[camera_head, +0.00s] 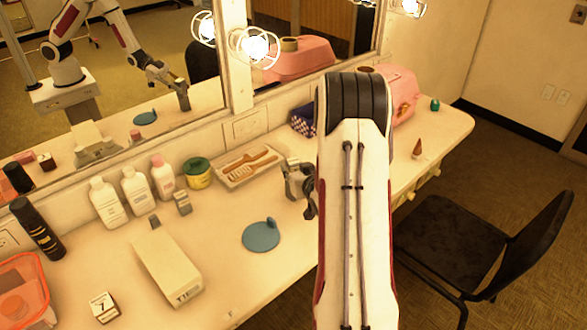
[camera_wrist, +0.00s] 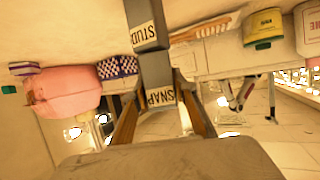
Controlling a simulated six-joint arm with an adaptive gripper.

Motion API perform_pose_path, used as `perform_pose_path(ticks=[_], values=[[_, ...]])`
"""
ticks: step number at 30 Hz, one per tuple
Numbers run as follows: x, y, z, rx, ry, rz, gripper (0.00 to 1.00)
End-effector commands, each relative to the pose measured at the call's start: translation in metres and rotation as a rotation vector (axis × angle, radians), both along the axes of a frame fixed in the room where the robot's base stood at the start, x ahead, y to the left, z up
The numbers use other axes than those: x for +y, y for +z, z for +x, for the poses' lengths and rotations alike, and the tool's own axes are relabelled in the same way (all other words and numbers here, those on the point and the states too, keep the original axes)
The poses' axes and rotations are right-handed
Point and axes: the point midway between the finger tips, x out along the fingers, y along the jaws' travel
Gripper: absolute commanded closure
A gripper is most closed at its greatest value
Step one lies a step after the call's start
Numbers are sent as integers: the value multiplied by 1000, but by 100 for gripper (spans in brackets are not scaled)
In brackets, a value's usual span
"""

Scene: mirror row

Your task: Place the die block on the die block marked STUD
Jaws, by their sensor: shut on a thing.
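My gripper (camera_head: 298,180) reaches over the table by the mirror wall, partly hidden by my arm in the head view. In the wrist view my gripper (camera_wrist: 158,92) is shut on a grey die block with a white label reading SNAP (camera_wrist: 160,97). The label appears upside down there. A grey die block marked STUD (camera_wrist: 147,33) shows directly beyond the held block, in line with it. The two meet in the picture; I cannot tell whether they touch. I cannot make out the STUD block in the head view.
A tray with brushes (camera_head: 222,172), a yellow tin (camera_head: 198,174) and a purple box (camera_head: 303,122) stand near. A pink case (camera_head: 404,92) is behind my arm. A blue disc (camera_head: 261,236), a white carton (camera_head: 166,262) and bottles (camera_head: 135,190) stand left.

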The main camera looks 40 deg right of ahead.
Motion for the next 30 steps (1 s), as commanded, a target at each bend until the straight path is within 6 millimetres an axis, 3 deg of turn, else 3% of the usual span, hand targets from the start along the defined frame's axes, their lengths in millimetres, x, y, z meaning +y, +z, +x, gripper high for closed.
perform_pose_path(ticks=[9, 10, 11, 30], values=[[0, -3, 0, -1, 0, 0, 100], [0, -3, 0, 0, 0, 0, 65], [0, -3, 0, 0, 0, 0, 57], [2, 2, -6, 1, -1, 1, 56]])
